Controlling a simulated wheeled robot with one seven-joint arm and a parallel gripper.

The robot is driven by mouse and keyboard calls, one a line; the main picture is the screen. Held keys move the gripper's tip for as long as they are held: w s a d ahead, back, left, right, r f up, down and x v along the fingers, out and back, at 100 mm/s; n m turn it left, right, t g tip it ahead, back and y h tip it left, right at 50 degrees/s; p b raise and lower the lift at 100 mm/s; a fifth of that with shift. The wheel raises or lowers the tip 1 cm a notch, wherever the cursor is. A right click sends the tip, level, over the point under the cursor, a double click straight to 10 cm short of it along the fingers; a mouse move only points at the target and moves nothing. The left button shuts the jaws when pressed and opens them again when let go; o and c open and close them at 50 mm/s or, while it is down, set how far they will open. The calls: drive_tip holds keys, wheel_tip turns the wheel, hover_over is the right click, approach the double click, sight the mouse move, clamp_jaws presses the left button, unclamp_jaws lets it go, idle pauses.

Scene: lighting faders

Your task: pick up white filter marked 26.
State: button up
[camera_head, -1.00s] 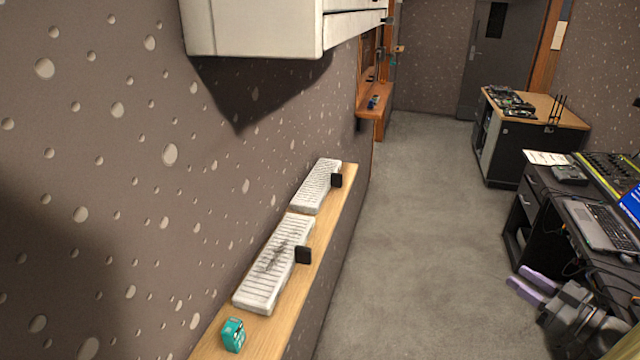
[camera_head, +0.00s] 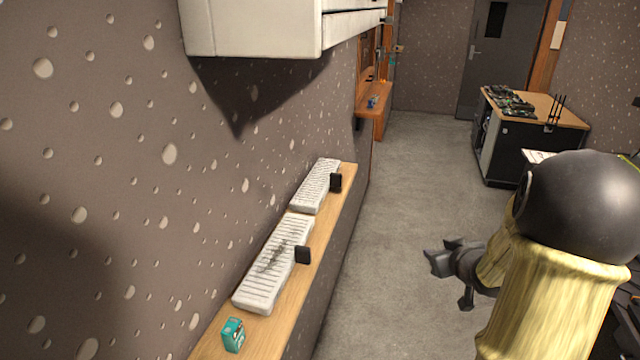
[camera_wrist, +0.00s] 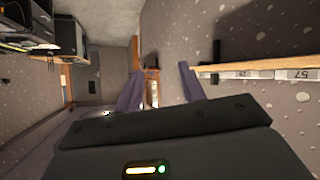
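No marking 26 is legible in either view. Two white ribbed blocks lie end to end on a wooden wall shelf (camera_head: 288,302): a far one (camera_head: 315,188) and a near one (camera_head: 262,288) with dark smudges. I cannot tell whether they are filters. In the wrist view, white labels (camera_wrist: 300,74) line the shelf edge, one reading 57. My gripper (camera_wrist: 160,66) is open and empty, its two purple fingers apart, with the shelf edge to their right.
Small black plates (camera_head: 303,254) stand at the shelf's front edge beside the white blocks. A teal box (camera_head: 233,335) sits at the near end. A white cabinet (camera_head: 255,28) hangs above. A wood-topped cart (camera_head: 545,108) stands far right. Grey floor (camera_head: 410,170) beside the shelf is clear.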

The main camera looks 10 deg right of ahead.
drive_tip(key=s+a+f+g, duration=0.2)
drive_tip(key=s+a+g, duration=0.2)
drive_tip(key=s+a, duration=0.4)
drive_tip(key=s+a+f+m+g+y, duration=0.1)
drive_tip(key=s+a+g, duration=0.4)
drive_tip(key=a, duration=0.9)
drive_tip(key=s+f, duration=0.1)
drive_tip(key=s, duration=0.2)
drive_tip(key=shift+s+a+f, duration=0.15)
drive_tip(key=shift+a+f, duration=0.15)
drive_tip(key=shift+a, duration=0.05)
